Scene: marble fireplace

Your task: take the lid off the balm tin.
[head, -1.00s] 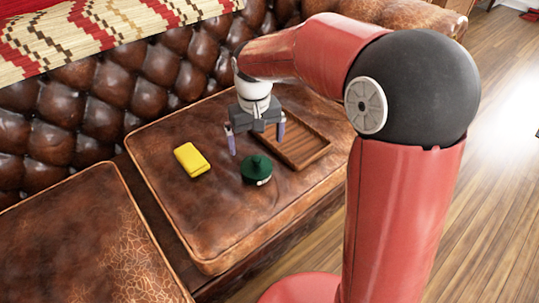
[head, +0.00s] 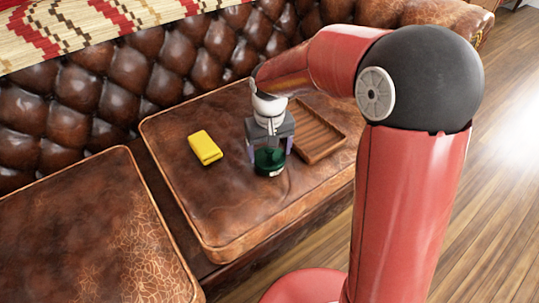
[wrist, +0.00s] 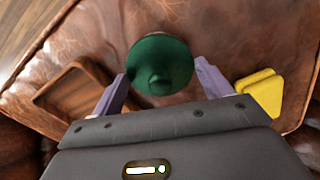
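The balm tin (head: 270,160) is a small round green tin with a knobbed lid, standing on the brown leather sofa cushion. In the wrist view its round green lid (wrist: 160,62) and the knob show between the fingers; the body below is hidden. My gripper (head: 268,155) is above the tin with one finger on each side of it. In the wrist view the fingers (wrist: 162,85) are spread wide, with a small gap to the lid on each side. The gripper is open and holds nothing.
A wooden tray (head: 320,143) lies just right of the tin in the head view, close to my gripper. A yellow block-like item (head: 205,147) lies to the left. The buttoned sofa back (head: 150,80) rises behind. The front of the cushion (head: 225,220) is clear.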

